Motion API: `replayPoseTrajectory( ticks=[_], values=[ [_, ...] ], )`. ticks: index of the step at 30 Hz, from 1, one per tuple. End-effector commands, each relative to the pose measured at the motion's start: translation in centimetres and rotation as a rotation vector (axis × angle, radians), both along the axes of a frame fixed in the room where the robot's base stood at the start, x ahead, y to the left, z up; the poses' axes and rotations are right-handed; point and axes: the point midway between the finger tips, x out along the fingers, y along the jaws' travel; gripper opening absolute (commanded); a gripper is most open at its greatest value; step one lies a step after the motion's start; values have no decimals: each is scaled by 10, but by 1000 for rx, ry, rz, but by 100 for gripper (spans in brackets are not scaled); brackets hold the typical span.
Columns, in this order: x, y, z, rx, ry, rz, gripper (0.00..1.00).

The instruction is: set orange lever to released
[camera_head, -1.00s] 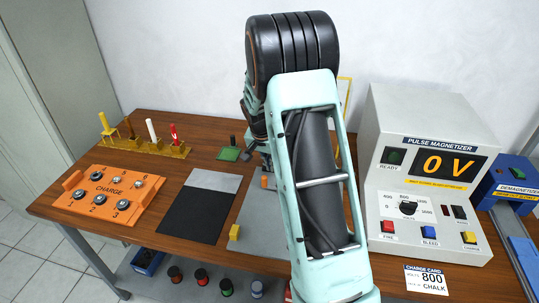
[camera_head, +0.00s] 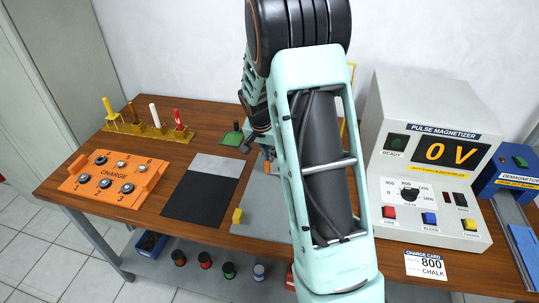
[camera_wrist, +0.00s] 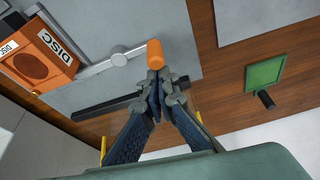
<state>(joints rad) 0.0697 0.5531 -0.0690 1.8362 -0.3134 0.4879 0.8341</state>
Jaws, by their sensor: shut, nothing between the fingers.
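The orange lever's knob (camera_wrist: 155,53) stands at the end of a grey bar on the grey plate in the wrist view. The bar runs left past a round pivot (camera_wrist: 118,58) toward an orange box marked DISC (camera_wrist: 42,55). My gripper (camera_wrist: 156,84) is shut and empty, its fingertips close against the near side of the knob; I cannot tell whether they touch. In the head view a bit of orange (camera_head: 268,167) shows beside my arm, which hides most of the fixture and my fingertips.
A dark bar (camera_wrist: 105,103) lies on the plate near my fingers. A green pad with a dark peg (camera_wrist: 265,80) is to the right. The pulse magnetizer (camera_head: 425,165) reads 0 V.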

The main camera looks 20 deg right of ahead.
Motion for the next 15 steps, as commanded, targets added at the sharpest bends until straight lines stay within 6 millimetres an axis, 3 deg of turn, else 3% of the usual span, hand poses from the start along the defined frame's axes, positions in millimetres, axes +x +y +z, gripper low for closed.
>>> replayPoseTrajectory(
  ticks=[15],
  values=[
    [-7,6,0,2,1,167,0]
  ],
)
